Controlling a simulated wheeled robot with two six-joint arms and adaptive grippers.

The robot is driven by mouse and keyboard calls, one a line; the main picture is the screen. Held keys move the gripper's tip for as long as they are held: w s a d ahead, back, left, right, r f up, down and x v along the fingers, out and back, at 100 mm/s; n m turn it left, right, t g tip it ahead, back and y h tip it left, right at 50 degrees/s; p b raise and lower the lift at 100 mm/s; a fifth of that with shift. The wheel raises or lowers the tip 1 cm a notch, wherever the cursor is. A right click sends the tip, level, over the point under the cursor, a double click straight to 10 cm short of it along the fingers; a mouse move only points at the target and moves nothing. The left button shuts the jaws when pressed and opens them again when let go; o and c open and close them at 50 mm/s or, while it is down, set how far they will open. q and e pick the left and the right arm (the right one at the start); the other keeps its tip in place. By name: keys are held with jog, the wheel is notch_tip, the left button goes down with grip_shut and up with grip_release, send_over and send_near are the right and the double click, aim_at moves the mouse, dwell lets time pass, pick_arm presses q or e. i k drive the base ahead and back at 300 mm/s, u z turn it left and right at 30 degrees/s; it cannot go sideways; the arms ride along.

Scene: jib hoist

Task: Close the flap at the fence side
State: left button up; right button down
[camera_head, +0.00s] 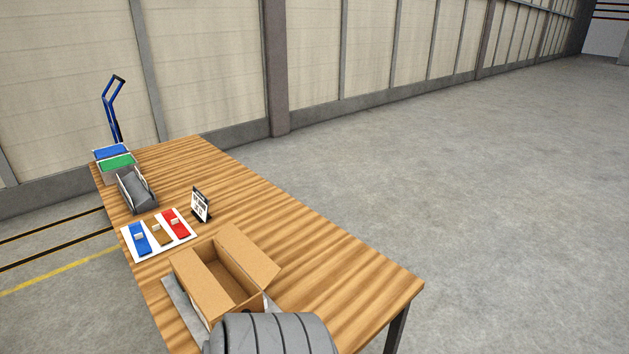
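An open cardboard box stands on the wooden table, with its dark opening (232,281) showing. Its right flap (249,254) is raised and leans outward to the right. A broad tan panel on its left side (200,284) looks like another flap, lying roughly level; I cannot tell whether it covers part of the opening. The near end of the box is partly hidden behind a dark grey ribbed shape at the bottom edge. No fence can be made out for certain. Neither of my grippers can be made out in this view.
The wooden table (310,250) is clear right of the box. Beyond the box lie a white board (129,247) with blue, brown and red pieces, a small black-and-white sign (200,205), a grey holder (136,190) and green and blue-topped boxes (117,162). A panelled wall runs behind.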

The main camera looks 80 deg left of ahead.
aim_at(256, 262)
jog(key=i, duration=0.75)
jog(key=u, duration=3.4)
jog(key=i, duration=0.5)
jog(key=k, duration=0.5)
jog(key=u, duration=3.4)
jog(key=k, duration=1.05)
jog(key=z, duration=1.35)
